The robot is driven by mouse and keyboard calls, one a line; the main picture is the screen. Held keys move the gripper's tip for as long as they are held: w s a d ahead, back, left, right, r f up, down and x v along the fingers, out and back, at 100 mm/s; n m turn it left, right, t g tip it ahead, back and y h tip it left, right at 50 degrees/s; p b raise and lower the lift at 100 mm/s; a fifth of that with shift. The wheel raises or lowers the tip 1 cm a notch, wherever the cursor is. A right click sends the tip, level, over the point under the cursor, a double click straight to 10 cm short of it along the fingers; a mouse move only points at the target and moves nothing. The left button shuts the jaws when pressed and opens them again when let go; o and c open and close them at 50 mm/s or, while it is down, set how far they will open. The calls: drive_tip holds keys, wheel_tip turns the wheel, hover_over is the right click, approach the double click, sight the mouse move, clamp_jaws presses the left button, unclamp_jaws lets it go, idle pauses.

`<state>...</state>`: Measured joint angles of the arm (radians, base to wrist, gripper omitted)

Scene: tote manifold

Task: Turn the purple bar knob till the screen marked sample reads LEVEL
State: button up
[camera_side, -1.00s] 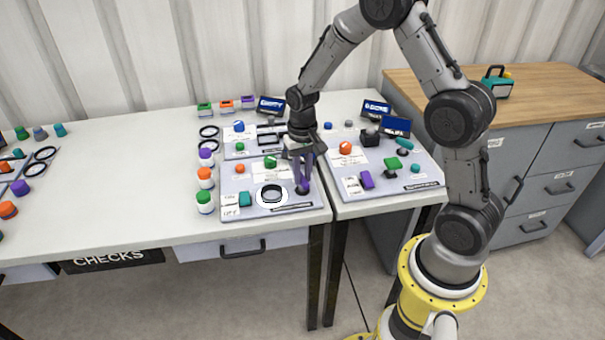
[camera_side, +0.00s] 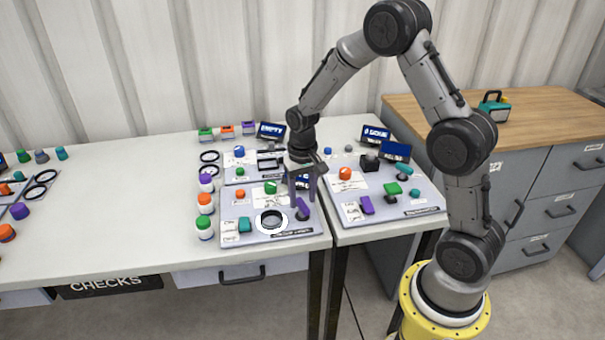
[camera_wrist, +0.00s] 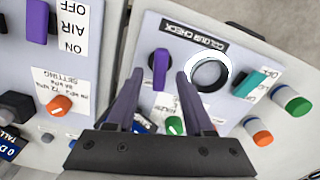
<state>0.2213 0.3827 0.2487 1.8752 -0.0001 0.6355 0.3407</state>
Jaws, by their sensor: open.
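A purple bar knob (camera_side: 303,209) stands at the right front of the near-left panel, its bar slanted in the side view. In the wrist view the same purple knob (camera_wrist: 160,68) shows between my fingertips, with a gap on both sides. My gripper (camera_side: 303,195) is open and empty, pointing down just above the knob. A blue screen (camera_side: 302,182) behind my fingers is mostly hidden; it also shows in part in the wrist view (camera_wrist: 143,122), its text unreadable. I cannot make out which screen is marked sample.
A black ring on a white disc (camera_side: 271,221) and a teal knob (camera_side: 245,225) sit left of the knob. The right panel holds another purple bar knob (camera_side: 367,205), marked AIR in the wrist view. A screen reading EMPTY (camera_side: 271,130) stands at the back.

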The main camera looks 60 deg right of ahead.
wheel_tip(320, 180, up, 12)
drive_tip(key=shift+r, duration=0.2)
idle(0.4)
wheel_tip(320, 180, up, 8)
drive_tip(key=t, duration=0.2)
hover_over(301, 204)
drive_tip(key=s+a, duration=0.3)
drive_tip(key=s+a+r+n+t, duration=0.2)
drive_tip(key=s+a+r, duration=0.15)
drive_tip(key=s, duration=0.45)
drive_tip(key=s+a+f+n+t, duration=0.1)
drive_tip(key=s+a+f+n, duration=0.1)
drive_tip(key=s, duration=0.9)
drive_tip(key=shift+s+f+n+t, duration=0.3)
drive_tip(key=shift+f+n, duration=0.4)
drive_tip(key=shift+n, duration=0.5)
